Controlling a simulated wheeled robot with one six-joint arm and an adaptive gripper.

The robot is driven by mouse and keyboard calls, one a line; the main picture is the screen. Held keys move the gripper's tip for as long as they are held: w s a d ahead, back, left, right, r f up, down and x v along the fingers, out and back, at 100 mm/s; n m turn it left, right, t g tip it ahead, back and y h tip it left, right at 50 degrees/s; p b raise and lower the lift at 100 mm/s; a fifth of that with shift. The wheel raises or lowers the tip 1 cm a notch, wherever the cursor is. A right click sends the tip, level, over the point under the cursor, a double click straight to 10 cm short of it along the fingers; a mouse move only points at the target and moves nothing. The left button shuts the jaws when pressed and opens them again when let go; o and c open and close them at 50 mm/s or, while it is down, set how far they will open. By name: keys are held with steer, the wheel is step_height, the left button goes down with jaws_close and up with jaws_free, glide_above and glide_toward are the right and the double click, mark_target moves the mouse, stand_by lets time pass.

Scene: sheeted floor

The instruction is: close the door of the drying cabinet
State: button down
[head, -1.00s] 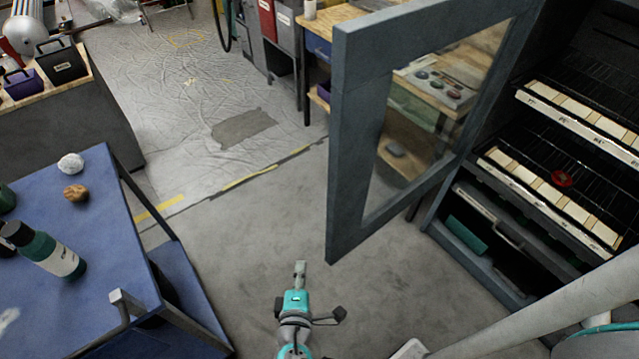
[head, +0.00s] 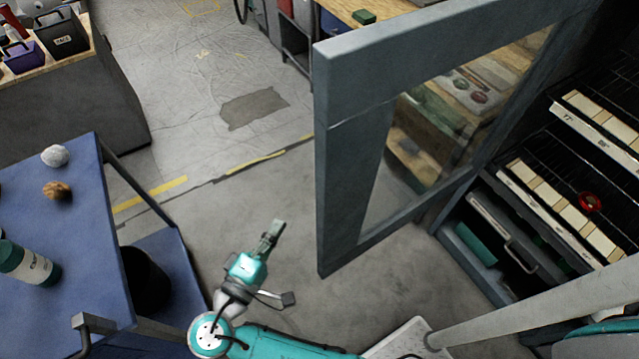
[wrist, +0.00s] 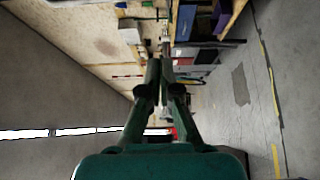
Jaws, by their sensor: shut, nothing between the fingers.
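The drying cabinet (head: 478,228) stands at the right of the head view, with its inside showing. Its door (head: 345,200), a grey-blue frame around a clear pane, stands wide open and juts out toward me. My gripper (head: 276,228) is shut and empty, just left of the door's free edge and apart from it, over bare floor. In the wrist view the gripper fingers (wrist: 165,65) are together with nothing between them. The door does not clearly show in the wrist view.
A blue cart (head: 85,230) with a bottle (head: 28,264) and two small lumps stands at the left. Racks with pale strips and a red round item (head: 590,202) are inside the cabinet. A wooden bench stands behind the door. The floor between cart and door is clear.

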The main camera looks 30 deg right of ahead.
steer(key=w+d, duration=0.1)
steer(key=d, duration=0.9)
steer(key=shift+w, duration=0.4)
